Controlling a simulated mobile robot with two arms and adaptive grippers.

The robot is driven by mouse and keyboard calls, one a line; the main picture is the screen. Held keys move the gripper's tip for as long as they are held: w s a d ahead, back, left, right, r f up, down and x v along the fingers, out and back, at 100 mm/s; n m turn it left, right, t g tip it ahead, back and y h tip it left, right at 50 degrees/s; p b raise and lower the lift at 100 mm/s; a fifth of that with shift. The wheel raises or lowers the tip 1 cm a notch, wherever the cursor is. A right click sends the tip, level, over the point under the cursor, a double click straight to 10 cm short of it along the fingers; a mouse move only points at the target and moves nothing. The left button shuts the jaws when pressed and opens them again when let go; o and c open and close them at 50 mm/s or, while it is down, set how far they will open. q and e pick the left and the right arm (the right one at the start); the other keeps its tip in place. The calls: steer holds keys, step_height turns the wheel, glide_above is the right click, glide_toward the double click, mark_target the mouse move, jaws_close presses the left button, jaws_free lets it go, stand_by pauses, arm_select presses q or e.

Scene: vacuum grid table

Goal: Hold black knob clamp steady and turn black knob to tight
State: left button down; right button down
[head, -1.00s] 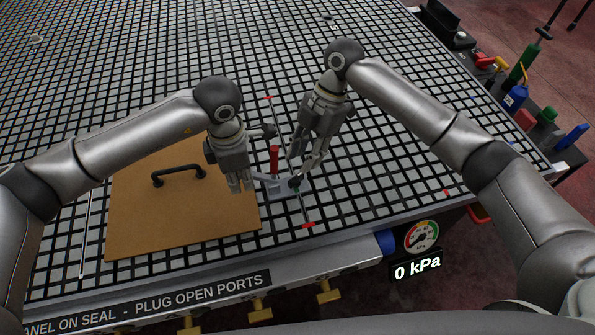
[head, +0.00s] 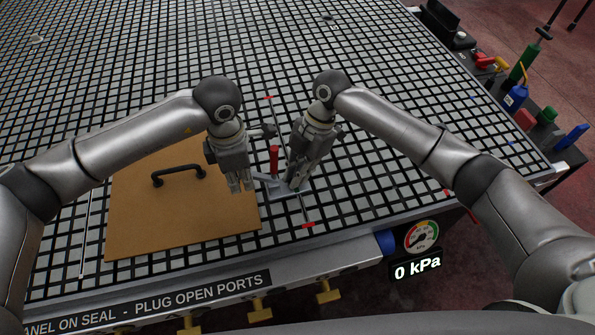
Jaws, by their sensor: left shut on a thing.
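The clamp (head: 280,192) is a small grey-blue fixture on the grid, at the right edge of the brown panel (head: 150,225). A red upright handle (head: 274,158) rises from its area. My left gripper (head: 241,186) points down at the clamp's left end, over the panel's edge, and is shut on the clamp; its exact contact is hard to see. My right gripper (head: 294,181) points down over the clamp's right part. Its fingers cover the spot of the small black knob, which is hidden. Whether those fingers are closed on the knob cannot be told.
A black handle (head: 178,175) stands on the panel. Red marks lie on the grid near the clamp. A gauge (head: 421,236) on the table's front edge has a display reading 0 kPa.

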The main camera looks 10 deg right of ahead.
steer(key=shift+m+t+y, duration=0.3)
steer(key=shift+m+t, duration=0.2)
steer(key=shift+m, duration=0.8)
steer(key=c, duration=1.5)
jaws_free()
steer(key=v, duration=1.2)
steer(key=shift+a, duration=0.1)
